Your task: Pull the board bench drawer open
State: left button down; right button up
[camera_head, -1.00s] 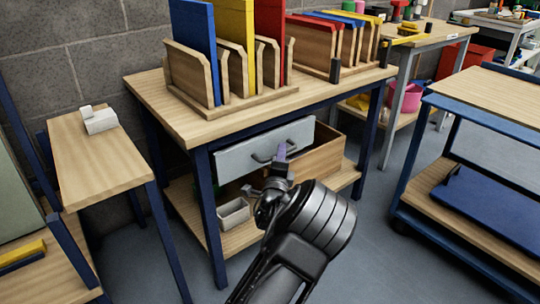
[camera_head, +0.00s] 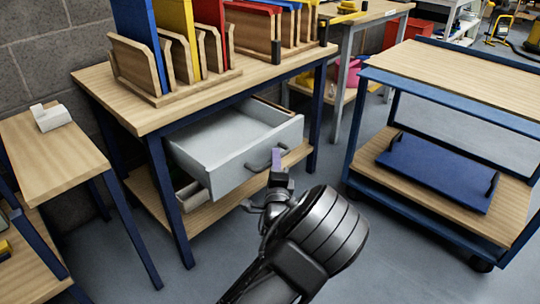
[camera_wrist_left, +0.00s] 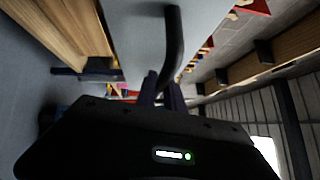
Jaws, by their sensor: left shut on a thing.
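The board bench (camera_head: 205,107) stands left of centre with a wooden top and blue legs. Its grey drawer (camera_head: 232,163) is pulled out toward me, and its empty-looking inside shows from above. The drawer's dark bar handle (camera_head: 258,167) is on the front face. My left gripper (camera_head: 277,160) is at the right part of this handle, shut on it. In the left wrist view, the fingers (camera_wrist_left: 162,92) close around the dark handle (camera_wrist_left: 174,45), with the drawer face beside it. My right gripper is not in view.
Coloured boards in wooden racks (camera_head: 160,85) stand on the bench top. A blue-framed cart (camera_head: 455,75) with a blue tray (camera_head: 437,172) on its lower shelf is at the right. A small side table (camera_head: 55,155) is at the left. Floor is clear between bench and cart.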

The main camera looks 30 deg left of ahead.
pick_arm(q)
jog(key=c, duration=1.5)
grip_release()
jog(key=shift+o, duration=0.2)
jog(key=p+v, duration=0.1)
jog(key=v, duration=0.7)
jog(key=shift+p, duration=0.4)
jog(key=shift+a, duration=0.1)
